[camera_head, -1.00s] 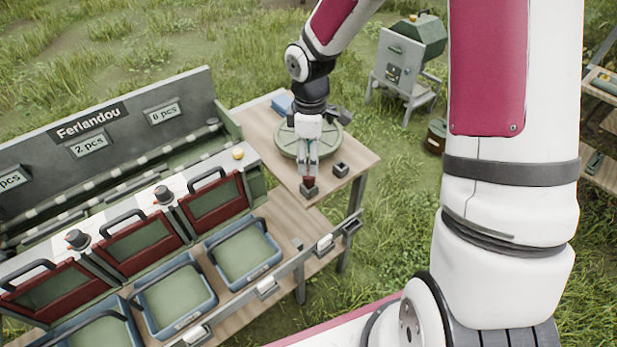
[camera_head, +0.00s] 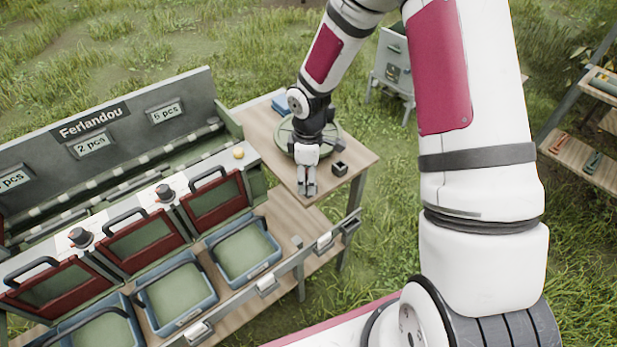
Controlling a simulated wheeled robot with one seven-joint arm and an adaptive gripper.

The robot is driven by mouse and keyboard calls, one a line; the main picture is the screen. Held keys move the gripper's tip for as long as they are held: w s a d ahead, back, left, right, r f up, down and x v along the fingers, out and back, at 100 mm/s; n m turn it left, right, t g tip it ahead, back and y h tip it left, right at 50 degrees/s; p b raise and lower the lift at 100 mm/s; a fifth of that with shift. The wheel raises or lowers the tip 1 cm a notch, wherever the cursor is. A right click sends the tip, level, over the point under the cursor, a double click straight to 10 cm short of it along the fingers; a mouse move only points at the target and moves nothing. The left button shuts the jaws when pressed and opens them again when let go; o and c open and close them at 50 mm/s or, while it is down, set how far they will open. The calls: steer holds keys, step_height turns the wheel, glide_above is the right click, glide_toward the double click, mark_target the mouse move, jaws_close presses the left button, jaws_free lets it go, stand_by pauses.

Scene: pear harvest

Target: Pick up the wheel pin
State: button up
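My gripper (camera_head: 307,191) points down at the front of the small wooden table, low over its top. The small red-topped piece with a dark base, which I take to be the wheel pin, is now hidden behind or between the fingers. The fingers look close together at this size, and I cannot tell whether they touch or grip it. A small dark square block (camera_head: 340,169) stands on the table just right of my gripper, apart from it.
A round green disc (camera_head: 284,137) and a blue item (camera_head: 280,104) lie behind my wrist on the wooden table (camera_head: 361,158). The Ferlandou sorting stand (camera_head: 233,121), with blue bins (camera_head: 274,245) in front, fills the left. Shelves (camera_head: 578,160) stand at far right.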

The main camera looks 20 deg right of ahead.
jaws_close()
steer(key=shift+r, duration=0.15)
steer(key=shift+r, duration=0.25)
step_height(320, 180, up, 3)
steer(key=shift+s+r+p, duration=0.1)
steer(key=shift+r+p, duration=0.05)
steer(key=shift+p, duration=0.75)
steer(key=s+a+r+p, duration=0.1)
steer(key=s+a+p, duration=0.3)
steer(key=s, duration=0.3)
steer(key=s+a+p, duration=0.3)
steer(key=s, duration=0.4)
step_height(320, 180, up, 7)
steer(key=shift+a+p, duration=0.15)
steer(key=shift+p, duration=0.15)
